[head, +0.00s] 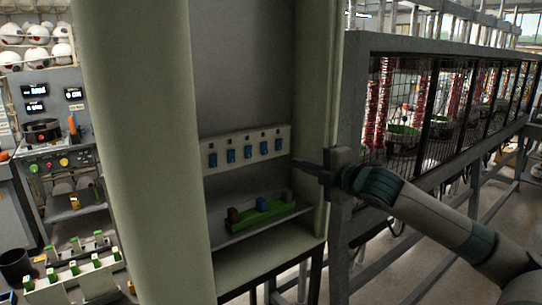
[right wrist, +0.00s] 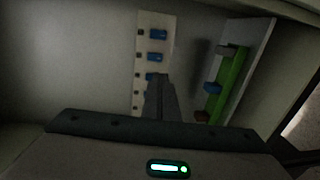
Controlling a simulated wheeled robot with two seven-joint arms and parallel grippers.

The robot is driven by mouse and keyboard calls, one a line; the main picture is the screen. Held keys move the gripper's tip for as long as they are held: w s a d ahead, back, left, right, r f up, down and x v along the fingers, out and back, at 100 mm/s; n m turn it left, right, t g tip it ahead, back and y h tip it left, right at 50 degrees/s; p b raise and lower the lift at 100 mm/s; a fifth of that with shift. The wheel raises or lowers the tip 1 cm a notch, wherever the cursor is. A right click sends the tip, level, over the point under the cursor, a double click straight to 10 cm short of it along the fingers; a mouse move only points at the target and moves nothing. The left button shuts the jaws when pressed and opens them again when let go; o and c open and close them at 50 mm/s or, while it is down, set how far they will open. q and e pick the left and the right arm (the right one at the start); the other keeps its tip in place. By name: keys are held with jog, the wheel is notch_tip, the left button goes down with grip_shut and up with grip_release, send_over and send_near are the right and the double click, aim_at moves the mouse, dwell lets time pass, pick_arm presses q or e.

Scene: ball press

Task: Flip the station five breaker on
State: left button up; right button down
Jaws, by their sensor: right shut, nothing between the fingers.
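A pale breaker strip (head: 240,140) with a row of several blue breaker switches runs across the back of the open cabinet. The rightmost switch (head: 279,144) is nearest to my right gripper (head: 298,165). Any station labels are too small to read, and I cannot tell which switches are on or off. My right gripper is shut and empty, at the right side of the cabinet opening, right of and slightly below the strip. In the right wrist view, the strip (right wrist: 145,20) runs up the picture, and the shut fingers (right wrist: 160,80) partly hide its lower switches. My left gripper is not in view.
The cabinet's thick left side (head: 140,150) and right edge (head: 330,120) frame the opening. A mesh-fronted machine (head: 440,110) stands at right.

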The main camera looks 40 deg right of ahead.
jog(key=shift+w, duration=0.1)
send_near(265, 153)
jog(key=shift+w+d+p, duration=0.2)
jog(key=shift+w+p, duration=1)
jog(key=shift+w, duration=0.05)
jog(key=shift+w+d+p, duration=0.25)
jog(key=shift+w+p, duration=0.9)
jog(key=shift+w, duration=0.15)
jog(key=shift+w+f+p, duration=0.3)
jog(key=shift+w, duration=0.35)
